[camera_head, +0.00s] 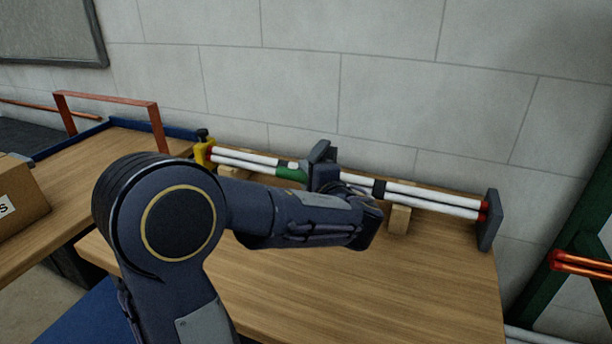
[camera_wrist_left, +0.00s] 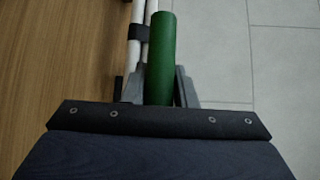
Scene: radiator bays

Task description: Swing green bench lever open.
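The green lever (camera_wrist_left: 160,55) is a round green bar seen lengthwise in the left wrist view, beside white pipes (camera_wrist_left: 139,20). In the head view a short green part of the lever (camera_head: 291,174) shows among the pipes on the wooden bench (camera_head: 370,290). My left gripper (camera_wrist_left: 160,88) has one grey finger on each side of the lever, close against it, and looks shut on it. In the head view my left gripper (camera_head: 322,165) shows at the pipes, partly hidden behind my own forearm. My right gripper is in neither view.
A dark grey end plate (camera_head: 489,220) stands at the right end of the pipes. A yellow clamp-like part (camera_head: 203,150) is at their left end. A wooden block (camera_head: 399,219) supports the pipes. A block wall is close behind. The front bench top is clear.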

